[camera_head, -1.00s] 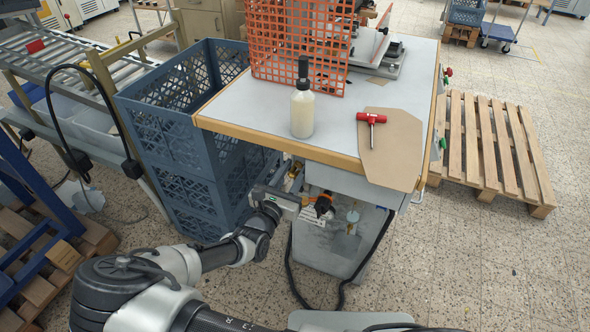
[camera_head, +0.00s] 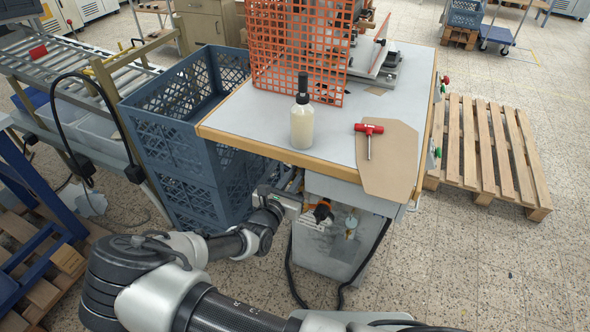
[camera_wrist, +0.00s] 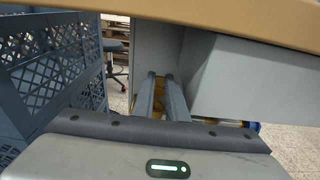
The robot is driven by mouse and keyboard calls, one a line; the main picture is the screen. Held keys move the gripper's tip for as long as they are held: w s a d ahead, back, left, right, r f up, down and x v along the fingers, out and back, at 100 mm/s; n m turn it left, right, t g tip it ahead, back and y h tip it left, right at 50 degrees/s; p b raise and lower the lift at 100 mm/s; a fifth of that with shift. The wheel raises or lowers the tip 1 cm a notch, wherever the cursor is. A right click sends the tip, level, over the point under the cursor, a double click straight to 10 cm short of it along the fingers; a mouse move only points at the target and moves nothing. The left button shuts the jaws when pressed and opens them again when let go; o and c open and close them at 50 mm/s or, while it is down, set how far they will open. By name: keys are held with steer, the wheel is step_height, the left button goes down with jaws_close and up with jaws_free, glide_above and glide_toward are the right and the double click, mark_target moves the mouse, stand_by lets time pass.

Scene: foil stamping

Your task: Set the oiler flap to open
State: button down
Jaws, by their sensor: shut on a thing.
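My gripper (camera_wrist: 161,82) reaches under the front edge of the workbench, at the upper left of the grey cabinet below it; the gripper body also shows in the head view (camera_head: 284,201). In the wrist view its two grey fingers are close together, with a small yellow part (camera_wrist: 159,92) between them. My gripper is shut on this part, which appears to be the oiler flap. The fingers hide most of it, so I cannot tell its angle.
The workbench top (camera_head: 245,118) hangs low over my gripper. Blue crates (camera_head: 180,150) stand close on the left. A black knob (camera_head: 322,212) and a gauge (camera_head: 351,226) sit on the cabinet front to the right.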

steer(key=r+g+p, duration=0.1)
steer(key=p, duration=0.1)
steer(key=w+g+p, duration=0.1)
steer(key=p, duration=0.1)
steer(key=shift+w+d+r+y+p, duration=0.1)
steer(key=shift+d+r+y+p, duration=0.2)
steer(key=shift+r+y+p, duration=0.1)
steer(key=shift+w+f+g+p, duration=0.35)
steer(key=shift+g+p, duration=0.25)
steer(key=shift+p, duration=0.15)
steer(key=shift+s, duration=0.1)
steer(key=c, duration=1.8)
jaws_free()
steer(key=shift+o, duration=0.2)
steer(key=v, duration=1.7)
steer(key=shift+s+d+r, duration=0.2)
steer(key=shift+s, duration=0.05)
